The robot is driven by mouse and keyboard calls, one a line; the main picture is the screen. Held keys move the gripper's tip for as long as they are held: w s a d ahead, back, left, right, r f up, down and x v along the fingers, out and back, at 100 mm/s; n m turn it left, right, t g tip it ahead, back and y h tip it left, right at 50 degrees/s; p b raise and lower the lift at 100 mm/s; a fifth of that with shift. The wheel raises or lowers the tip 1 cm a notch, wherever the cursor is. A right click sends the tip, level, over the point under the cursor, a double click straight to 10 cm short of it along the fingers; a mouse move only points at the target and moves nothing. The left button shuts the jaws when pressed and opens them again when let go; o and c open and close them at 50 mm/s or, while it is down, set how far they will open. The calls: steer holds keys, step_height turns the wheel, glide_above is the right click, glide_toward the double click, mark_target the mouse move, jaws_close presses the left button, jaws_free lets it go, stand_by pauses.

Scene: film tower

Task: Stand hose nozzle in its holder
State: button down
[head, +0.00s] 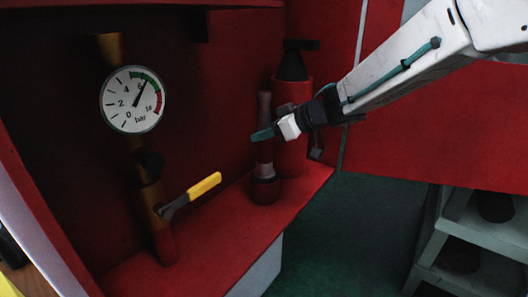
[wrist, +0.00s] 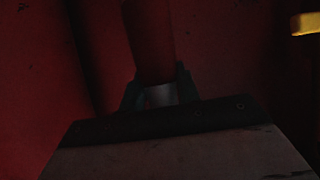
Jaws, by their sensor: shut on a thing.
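The hose nozzle (head: 265,108) is a slim upright piece with a grey tip and a dark red body. My gripper (head: 264,134), with teal fingers, is shut on its middle from the right. A dark round holder (head: 265,190) stands on the red shelf directly below, and the nozzle's lower end meets it. I cannot tell how deep the nozzle sits inside it. In the wrist view the dark red nozzle (wrist: 150,40) rises between the teal fingers of my gripper (wrist: 158,92), with a grey band at the grip.
A red cylinder with a black top (head: 291,65) stands close behind the nozzle. A pressure gauge (head: 132,100) on a brass pipe and a yellow valve lever (head: 204,186) are to the left. The red shelf (head: 215,232) has bare room in front. Grey steps (head: 485,235) stand at lower right.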

mark_target(271, 145)
steer(key=shift+f, duration=2.05)
steer(key=shift+f, duration=0.15)
steer(key=c, duration=1)
jaws_free()
steer(key=shift+s, duration=0.1)
